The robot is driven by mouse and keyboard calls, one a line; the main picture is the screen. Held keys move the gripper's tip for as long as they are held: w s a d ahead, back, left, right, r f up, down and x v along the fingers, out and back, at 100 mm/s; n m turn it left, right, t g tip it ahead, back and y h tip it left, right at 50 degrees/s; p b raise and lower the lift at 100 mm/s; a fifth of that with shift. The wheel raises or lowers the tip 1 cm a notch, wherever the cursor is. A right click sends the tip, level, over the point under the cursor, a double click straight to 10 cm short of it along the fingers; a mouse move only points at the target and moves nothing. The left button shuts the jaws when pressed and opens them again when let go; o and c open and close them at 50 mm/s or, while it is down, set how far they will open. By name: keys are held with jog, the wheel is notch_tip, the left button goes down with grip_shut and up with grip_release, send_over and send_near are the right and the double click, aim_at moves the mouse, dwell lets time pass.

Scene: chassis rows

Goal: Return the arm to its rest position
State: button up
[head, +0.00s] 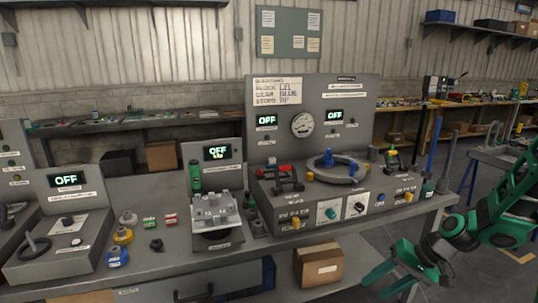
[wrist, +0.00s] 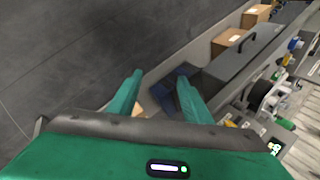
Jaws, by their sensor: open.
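My gripper (head: 392,270) is at the lower right in the head view, in front of the bench and off its front edge. It is green, open and empty. In the wrist view its two fingers (wrist: 158,92) stand apart, with floor and boxes below the bench showing beyond them. My arm comes in from the right edge of the head view, bent down toward the bench front. Nothing is held, and the gripper touches nothing that I can see.
The grey workbench (head: 150,268) carries an upright panel (head: 345,95), a silver block fixture (head: 215,212) and several small coloured parts. A cardboard box (head: 318,265) sits below the bench front. A table (head: 490,158) stands at the right. Open floor (wrist: 70,60) shows in the wrist view.

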jog(key=s+d+r+m+h, duration=0.1)
jog(key=s+d+r+h, duration=0.1)
jog(key=s+r, duration=0.3)
jog(key=s+d+r+m+g+h, duration=0.1)
jog(key=s+d+r, duration=0.3)
jog(key=s, duration=0.8)
jog(key=s+d+r+m+g+h, duration=0.1)
jog(key=s+d+r+h, duration=0.2)
jog(key=s+r, duration=0.3)
jog(key=shift+s+d, duration=0.6)
jog(key=shift+s, duration=0.55)
